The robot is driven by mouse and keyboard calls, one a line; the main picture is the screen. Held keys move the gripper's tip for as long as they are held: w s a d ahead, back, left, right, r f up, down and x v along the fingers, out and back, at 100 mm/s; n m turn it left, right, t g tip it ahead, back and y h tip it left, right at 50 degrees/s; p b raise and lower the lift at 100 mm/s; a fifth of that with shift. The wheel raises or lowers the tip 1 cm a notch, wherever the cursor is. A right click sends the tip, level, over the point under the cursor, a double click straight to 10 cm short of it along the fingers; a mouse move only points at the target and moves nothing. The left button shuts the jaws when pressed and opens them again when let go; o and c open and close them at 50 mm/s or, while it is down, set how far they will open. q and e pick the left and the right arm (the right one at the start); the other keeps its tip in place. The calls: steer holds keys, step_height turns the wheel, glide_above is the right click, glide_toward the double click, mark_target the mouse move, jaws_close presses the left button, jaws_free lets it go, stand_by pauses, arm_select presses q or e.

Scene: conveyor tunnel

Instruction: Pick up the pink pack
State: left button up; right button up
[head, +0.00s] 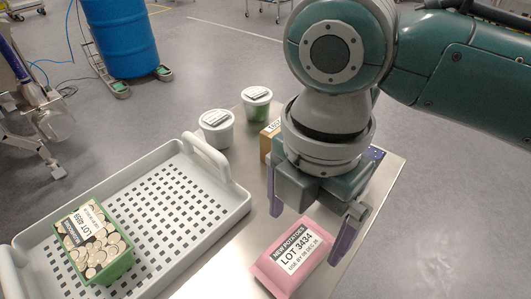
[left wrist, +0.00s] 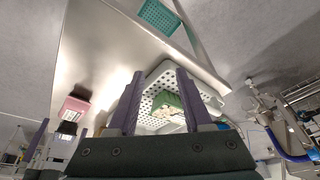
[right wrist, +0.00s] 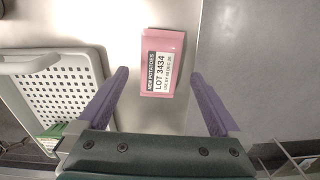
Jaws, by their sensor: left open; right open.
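The pink pack (head: 293,259), with a white label reading "NEW POTATOES LOT 3434", lies flat on the metal table at the lower middle of the head view. It also shows in the right wrist view (right wrist: 163,62), ahead of and between the fingers, and in the left wrist view (left wrist: 74,108) at the left. My right gripper (head: 310,220) is open and empty above the table, near the pack and apart from it. Its fingers also show in the right wrist view (right wrist: 163,95). My left gripper (left wrist: 156,95) is open, with the tray beyond its fingers; it is not in the head view.
A grey perforated tray (head: 222,204) stands left of the pack and holds a green punnet (head: 118,268). Two lidded tubs (head: 217,130) and a brown box (head: 268,140) stand at the table's back. The table's right edge is close to the pack.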

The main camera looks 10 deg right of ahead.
mark_target(300, 244)
step_height(300, 244, down, 6)
steer(key=shift+s+r+b, duration=0.1)
steer(key=shift+r+b, duration=0.1)
steer(key=shift+b, duration=0.3)
steer(key=c, duration=0.4)
jaws_close()
steer(key=shift+r, duration=0.15)
step_height(300, 244, up, 20)
steer(key=p, duration=0.4)
